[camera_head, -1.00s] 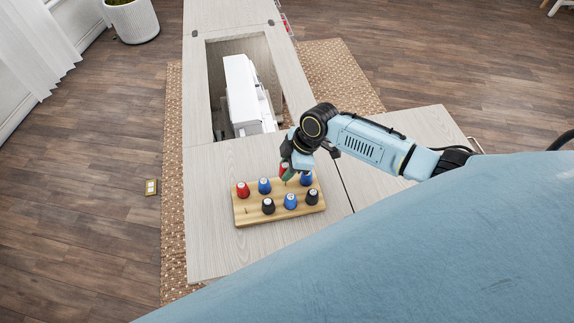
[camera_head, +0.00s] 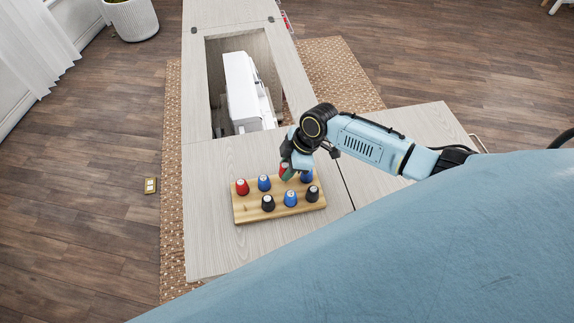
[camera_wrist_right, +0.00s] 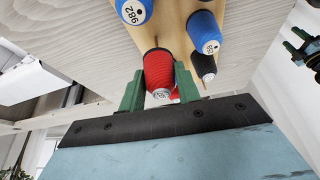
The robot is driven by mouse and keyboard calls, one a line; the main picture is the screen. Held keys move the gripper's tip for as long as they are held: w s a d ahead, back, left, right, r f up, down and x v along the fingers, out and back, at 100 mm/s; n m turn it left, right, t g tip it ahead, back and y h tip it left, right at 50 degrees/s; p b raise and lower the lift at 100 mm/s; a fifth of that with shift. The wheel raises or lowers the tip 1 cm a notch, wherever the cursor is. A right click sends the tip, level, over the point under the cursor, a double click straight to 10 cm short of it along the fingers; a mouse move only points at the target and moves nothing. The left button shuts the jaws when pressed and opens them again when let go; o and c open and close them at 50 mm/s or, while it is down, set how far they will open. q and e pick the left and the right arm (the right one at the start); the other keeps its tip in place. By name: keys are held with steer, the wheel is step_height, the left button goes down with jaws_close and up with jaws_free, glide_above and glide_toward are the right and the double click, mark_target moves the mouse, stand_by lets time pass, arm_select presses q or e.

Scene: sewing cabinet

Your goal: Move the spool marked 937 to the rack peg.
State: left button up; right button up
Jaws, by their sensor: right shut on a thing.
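My right gripper (camera_head: 288,172) is shut on a red spool (camera_head: 284,167), just above the far edge of the wooden rack (camera_head: 243,216). In the right wrist view the red spool (camera_wrist_right: 160,72) sits between the green fingers (camera_wrist_right: 158,92). Its end label is partly covered, and I cannot read its number. A thin bare peg (camera_wrist_right: 155,42) shows close beside the spool on the rack. Another red spool (camera_head: 242,187) stands at the rack's left end. My left gripper is not in view.
A blue spool (camera_head: 306,177) stands close to my right gripper. A white sewing machine (camera_head: 241,90) sits in the cabinet opening behind. The tabletop (camera_head: 215,255) in front is clear.

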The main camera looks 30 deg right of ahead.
steer(key=shift+f+b, duration=0.95)
steer(key=shift+f, duration=0.3)
steer(key=o, duration=1)
steer(key=shift+o, duration=0.2)
steer(key=p+v, duration=0.1)
steer(key=v, duration=1.2)
steer(key=shift+r, duration=0.2)
